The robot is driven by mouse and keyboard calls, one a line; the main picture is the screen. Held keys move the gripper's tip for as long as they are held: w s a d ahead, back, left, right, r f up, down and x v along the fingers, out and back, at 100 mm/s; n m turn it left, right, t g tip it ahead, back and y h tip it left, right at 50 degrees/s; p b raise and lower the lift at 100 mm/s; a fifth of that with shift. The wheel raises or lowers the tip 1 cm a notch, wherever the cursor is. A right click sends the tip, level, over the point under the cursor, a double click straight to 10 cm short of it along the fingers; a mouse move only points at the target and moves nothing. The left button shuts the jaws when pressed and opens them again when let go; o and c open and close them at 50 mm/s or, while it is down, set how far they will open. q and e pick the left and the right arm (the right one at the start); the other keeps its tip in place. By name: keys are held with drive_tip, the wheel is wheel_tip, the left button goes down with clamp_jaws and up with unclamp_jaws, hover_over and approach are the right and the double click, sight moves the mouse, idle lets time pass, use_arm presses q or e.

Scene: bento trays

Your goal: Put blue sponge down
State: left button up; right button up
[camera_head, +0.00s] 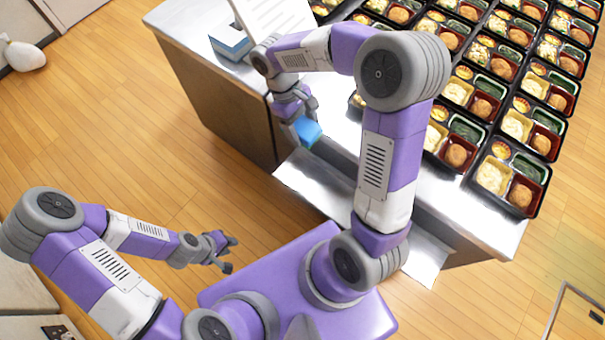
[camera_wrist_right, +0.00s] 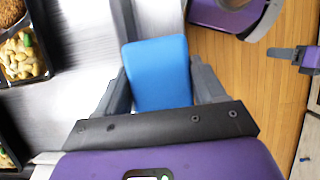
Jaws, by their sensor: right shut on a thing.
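The blue sponge (camera_head: 308,133) is held in my right gripper (camera_head: 298,108), above the front edge of the metal counter. In the right wrist view the sponge (camera_wrist_right: 157,70) sits between the two grey fingers of the right gripper (camera_wrist_right: 160,88), which press on its sides. Whether the sponge touches any surface below cannot be told. My left gripper (camera_head: 228,253) is empty, with its fingers apart, over the wooden floor at the lower left.
Many black bento trays (camera_head: 512,177) with food fill the right and back of the counter (camera_head: 497,235). A blue and white box (camera_head: 229,42) and a white sheet (camera_head: 275,15) are at the counter's left end. Bare counter top shows near the front edge.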

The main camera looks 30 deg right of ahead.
drive_tip(key=b, duration=0.6)
hover_over(306, 178)
drive_tip(key=w, duration=0.2)
drive_tip(key=f, duration=2.2)
drive_tip(key=shift+s+a+f, duration=0.2)
drive_tip(key=shift+f+b, duration=0.8)
drive_tip(key=shift+f, duration=1.1)
drive_tip(key=shift+f, duration=0.2)
drive_tip(key=o, duration=1.1)
drive_tip(key=shift+r, duration=0.15)
drive_tip(key=p+v, duration=0.2)
drive_tip(key=v, duration=0.4)
drive_tip(key=shift+w, duration=0.15)
drive_tip(key=w+a+p, duration=0.1)
drive_tip(key=w+a, duration=0.3)
drive_tip(key=w, duration=0.6)
drive_tip(key=shift+w+a+f, duration=0.2)
drive_tip(key=shift+w+f, duration=0.1)
drive_tip(key=shift+f, duration=0.15)
